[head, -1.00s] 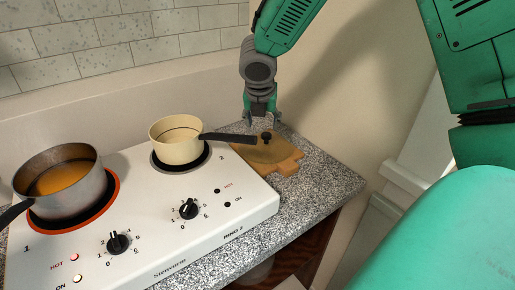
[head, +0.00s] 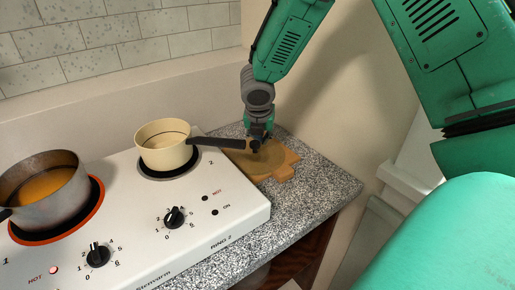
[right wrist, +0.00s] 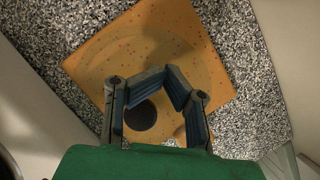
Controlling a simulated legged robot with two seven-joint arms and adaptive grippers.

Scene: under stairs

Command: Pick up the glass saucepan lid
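The glass saucepan lid (head: 247,160) lies flat on a wooden board, to the right of the stove. It is see-through, and its round outline shows faintly in the right wrist view (right wrist: 195,50). Its dark round knob (right wrist: 140,116) shows between the finger bases in the right wrist view. My right gripper (head: 257,146) is low over the lid, at the knob. In the right wrist view the fingertips (right wrist: 168,72) lean inward and come close together. I cannot tell whether the fingers touch the knob. My left gripper is not in view.
The cream saucepan (head: 163,146) stands on the rear burner, its dark handle (head: 220,143) reaching right, close to my right gripper. A grey pot (head: 45,200) stands at the left of the white stove (head: 130,220). The wooden board (head: 284,168) lies on speckled counter (head: 315,186). A wall rises behind.

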